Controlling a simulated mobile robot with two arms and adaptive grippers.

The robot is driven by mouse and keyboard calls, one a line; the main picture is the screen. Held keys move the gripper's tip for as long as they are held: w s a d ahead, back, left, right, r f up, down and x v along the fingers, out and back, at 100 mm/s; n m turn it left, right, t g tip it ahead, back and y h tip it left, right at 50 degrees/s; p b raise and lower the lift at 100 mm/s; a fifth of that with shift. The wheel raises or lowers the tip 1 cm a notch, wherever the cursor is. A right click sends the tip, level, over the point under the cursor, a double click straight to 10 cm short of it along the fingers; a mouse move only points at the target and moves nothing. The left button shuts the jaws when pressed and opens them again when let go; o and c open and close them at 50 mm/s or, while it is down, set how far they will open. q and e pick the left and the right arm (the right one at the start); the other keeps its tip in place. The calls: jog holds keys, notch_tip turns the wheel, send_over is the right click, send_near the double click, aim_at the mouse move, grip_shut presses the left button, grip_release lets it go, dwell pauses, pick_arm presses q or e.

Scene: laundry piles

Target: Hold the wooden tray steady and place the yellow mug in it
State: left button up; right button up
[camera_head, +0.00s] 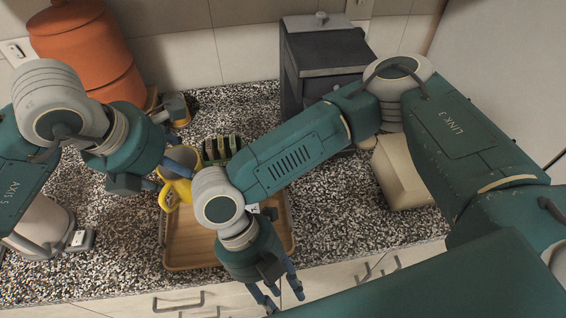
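The yellow mug (182,191) is at the back left corner of the wooden tray (190,245), its grey inside facing up and its handle toward the front left. I cannot tell whether it touches the tray or is held above it. My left gripper (160,160) is at the mug's left side, with its fingers close to the rim; whether they grip it is unclear. The tray lies on the speckled counter, partly hidden by my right arm. My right gripper (278,291) is at the tray's front right, beyond the counter edge, its fingers apart with nothing visible between them.
A dark rack with green and yellow items (221,148) stands behind the tray. A dark grey box-shaped appliance (318,62), an orange pot (85,48) and a cream block (400,175) stand around. A pale kettle-like object (45,228) is at left. Front left counter is clear.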

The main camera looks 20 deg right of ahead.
jog(key=w+d+n, duration=0.1)
jog(key=w+d, duration=0.3)
jog(key=w+d+r+n+t+h, duration=0.1)
jog(key=w+d+n, duration=0.1)
jog(key=w+d, duration=0.2)
jog(key=w+d+n+t, duration=0.1)
jog(key=w+d, duration=0.3)
jog(key=shift+w+d+r+n+h, duration=0.15)
jog(key=shift+d+n+h, duration=0.05)
jog(key=shift+n+h, duration=0.2)
jog(key=shift+m+t+y, duration=0.3)
jog(key=shift+m+t, duration=0.2)
jog(key=shift+t, duration=0.1)
jog(key=w, duration=0.1)
jog(key=w+r, duration=0.1)
jog(key=w, duration=0.2)
jog(key=shift+d+r, duration=0.15)
jog(key=shift+d, duration=0.15)
jog(key=w+a+r+m+y, duration=0.1)
jog(key=w+a+r+m, duration=0.1)
jog(key=w+a+r+m+t+y, duration=0.1)
jog(key=w+r+m, duration=0.1)
jog(key=w+a+r+m+y, duration=0.2)
jog(key=r, duration=0.1)
jog(key=shift+w+a+m+t, duration=0.3)
jog(key=shift+w, duration=0.05)
notch_tip(320, 180, down, 12)
jog(key=shift+r, duration=0.1)
jog(key=shift+c, duration=0.5)
grip_shut()
